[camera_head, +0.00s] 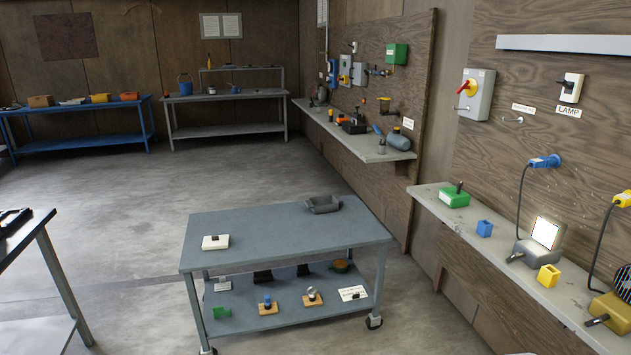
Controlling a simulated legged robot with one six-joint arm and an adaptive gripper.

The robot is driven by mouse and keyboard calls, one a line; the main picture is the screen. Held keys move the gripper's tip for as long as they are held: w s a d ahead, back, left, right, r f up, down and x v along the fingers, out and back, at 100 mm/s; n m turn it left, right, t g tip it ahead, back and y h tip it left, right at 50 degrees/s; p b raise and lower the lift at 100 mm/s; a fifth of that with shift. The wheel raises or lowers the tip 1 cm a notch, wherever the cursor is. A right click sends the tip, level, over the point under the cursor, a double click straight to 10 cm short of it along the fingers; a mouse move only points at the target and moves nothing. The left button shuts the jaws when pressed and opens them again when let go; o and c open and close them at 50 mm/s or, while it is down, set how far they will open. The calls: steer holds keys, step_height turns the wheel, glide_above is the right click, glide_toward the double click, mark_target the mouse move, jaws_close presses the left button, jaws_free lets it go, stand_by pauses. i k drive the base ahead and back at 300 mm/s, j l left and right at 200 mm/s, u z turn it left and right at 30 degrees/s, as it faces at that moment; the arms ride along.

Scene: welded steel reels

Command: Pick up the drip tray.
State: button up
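A small dark grey open tray (323,206), which looks like the drip tray, sits on the top shelf of a grey wheeled cart (275,245). It is near the cart's far right edge, with raised walls and what look like lugs at its ends. Nothing touches it. My gripper is not in view.
A white block (215,242) lies on the cart's left top; the lower shelf holds several small items. Wall shelves (480,222) with a lit lamp (546,234) and tools run along the right. A table (30,238) edges in at left. The floor (120,215) between is clear.

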mark_target(329, 203)
steer(key=i, duration=1.45)
steer(key=i+l+u, duration=0.1)
steer(key=i+u, duration=0.2)
steer(key=i, duration=0.25)
steer(key=i+l+u, duration=0.25)
steer(key=i, duration=0.25)
steer(key=i+l+u, duration=0.3)
steer(key=i, duration=0.25)
